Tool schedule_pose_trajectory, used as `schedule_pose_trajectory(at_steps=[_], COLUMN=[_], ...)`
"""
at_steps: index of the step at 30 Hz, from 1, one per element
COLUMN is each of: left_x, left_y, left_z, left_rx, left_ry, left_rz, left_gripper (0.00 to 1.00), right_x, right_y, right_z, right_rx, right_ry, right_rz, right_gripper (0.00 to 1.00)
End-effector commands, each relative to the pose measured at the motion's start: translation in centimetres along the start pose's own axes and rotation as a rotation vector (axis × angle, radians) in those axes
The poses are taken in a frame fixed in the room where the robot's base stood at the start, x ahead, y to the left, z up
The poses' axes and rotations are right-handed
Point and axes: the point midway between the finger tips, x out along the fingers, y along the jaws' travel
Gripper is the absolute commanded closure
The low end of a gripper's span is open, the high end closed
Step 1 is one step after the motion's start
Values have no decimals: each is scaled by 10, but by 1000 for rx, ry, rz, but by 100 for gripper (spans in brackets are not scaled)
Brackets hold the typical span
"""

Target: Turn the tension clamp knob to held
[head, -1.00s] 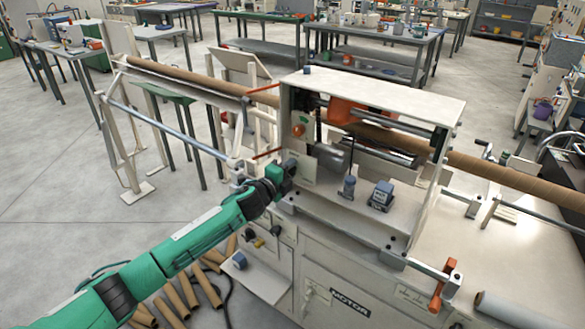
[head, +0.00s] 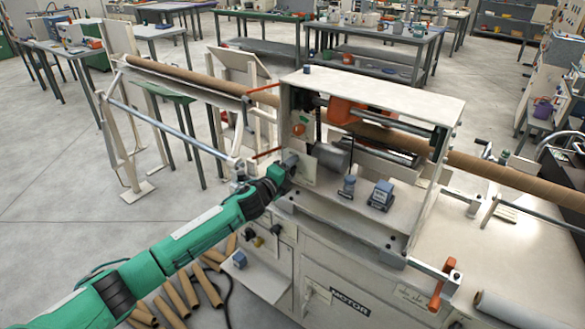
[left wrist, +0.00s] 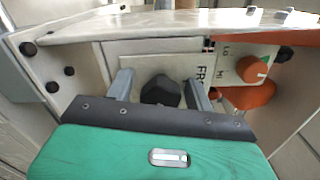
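A dark, faceted knob (left wrist: 160,91) sits on the pale front panel of the winder, in the middle of the left wrist view. I take it for the tension clamp knob, though no label for it is readable. My left gripper (left wrist: 162,92) is open, with one grey finger on each side of the knob and a visible gap to each. In the head view my left gripper (head: 290,161) is at the left end of the winder housing (head: 375,92) and hides the knob. My right gripper is not in view.
An orange knob (left wrist: 252,69) marked LO and HI is right of the dark knob. A cardboard tube (head: 500,178) runs through the winder. Blue-grey devices (head: 381,195) stand on its lower ledge. Loose tubes (head: 190,290) lie on the floor below my arm.

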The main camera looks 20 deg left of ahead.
Motion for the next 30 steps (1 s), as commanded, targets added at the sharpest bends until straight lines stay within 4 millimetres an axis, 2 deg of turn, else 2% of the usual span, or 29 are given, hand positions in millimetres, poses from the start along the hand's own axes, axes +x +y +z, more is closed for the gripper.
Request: schedule_pose_trajectory(at_steps=[8,14,23,30], left_x=[0,-15,-70,-115], left_y=[0,1,3,2], left_z=[0,1,0,0], left_rx=[-1,-1,-1,0], left_ry=[-1,-1,0,1], left_rz=[-1,0,1,1], left_gripper=[47,47,47,47], right_x=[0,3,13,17], right_y=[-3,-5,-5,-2], right_z=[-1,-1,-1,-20], right_rx=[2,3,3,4], right_ry=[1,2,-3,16], right_rz=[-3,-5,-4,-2], right_gripper=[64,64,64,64])
